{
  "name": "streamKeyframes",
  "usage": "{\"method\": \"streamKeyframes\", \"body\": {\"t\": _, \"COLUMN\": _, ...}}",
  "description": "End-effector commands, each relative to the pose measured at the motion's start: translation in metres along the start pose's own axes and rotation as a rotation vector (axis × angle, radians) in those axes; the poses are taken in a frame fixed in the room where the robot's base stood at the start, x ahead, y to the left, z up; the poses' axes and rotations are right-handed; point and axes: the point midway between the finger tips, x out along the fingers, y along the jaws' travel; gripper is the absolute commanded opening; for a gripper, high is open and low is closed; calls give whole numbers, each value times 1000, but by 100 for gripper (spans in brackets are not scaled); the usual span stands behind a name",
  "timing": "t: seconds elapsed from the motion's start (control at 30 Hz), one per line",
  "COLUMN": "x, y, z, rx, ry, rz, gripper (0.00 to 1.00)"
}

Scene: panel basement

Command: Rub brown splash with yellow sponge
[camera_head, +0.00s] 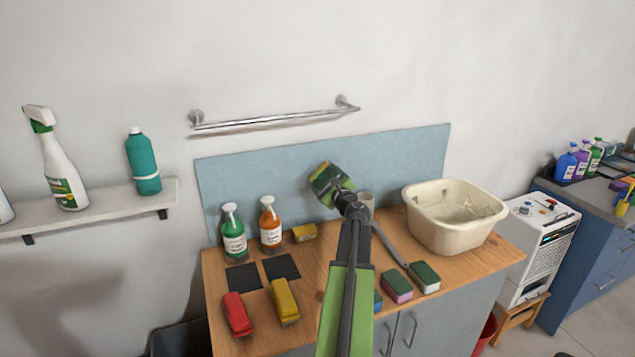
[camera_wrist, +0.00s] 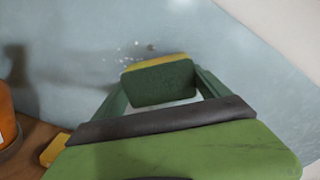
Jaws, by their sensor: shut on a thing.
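My gripper (camera_head: 332,188) is raised in front of the blue backsplash panel (camera_head: 410,155). It is shut on a yellow sponge (camera_head: 322,175) with a dark green scouring side. In the wrist view the sponge's green side (camera_wrist: 163,84) faces the camera and its yellow edge lies toward the panel (camera_wrist: 235,60). I cannot tell whether the sponge touches the panel. A small dark brownish spot (camera_wrist: 151,47) shows on the panel just beyond the sponge, with several white specks to its left. It may be the brown splash; the sponge may hide more of it.
On the wooden counter (camera_head: 325,265) stand green (camera_head: 233,238) and orange (camera_head: 270,228) bottles and a cream basin (camera_head: 455,235). Red (camera_head: 237,314) and yellow (camera_head: 285,301) blocks lie in front, with more sponges (camera_head: 397,286) at right. A metal rail (camera_head: 275,121) is above the panel.

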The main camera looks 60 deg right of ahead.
Motion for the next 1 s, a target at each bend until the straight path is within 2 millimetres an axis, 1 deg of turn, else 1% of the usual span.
{"method": "streamKeyframes", "body": {"t": 0.03, "x": 1, "y": -4, "z": -3, "rx": 1, "ry": 2, "rz": -3, "gripper": 53}}
{"method": "streamKeyframes", "body": {"t": 0.27, "x": 1, "y": -8, "z": -6, "rx": 0, "ry": 4, "rz": -5, "gripper": 53}}
{"method": "streamKeyframes", "body": {"t": 0.63, "x": -1, "y": -34, "z": -29, "rx": 0, "ry": 4, "rz": -4, "gripper": 53}}
{"method": "streamKeyframes", "body": {"t": 0.9, "x": -2, "y": -34, "z": -29, "rx": 0, "ry": 2, "rz": -2, "gripper": 53}}
{"method": "streamKeyframes", "body": {"t": 1.0, "x": -5, "y": -34, "z": -29, "rx": 0, "ry": 2, "rz": -2, "gripper": 53}}
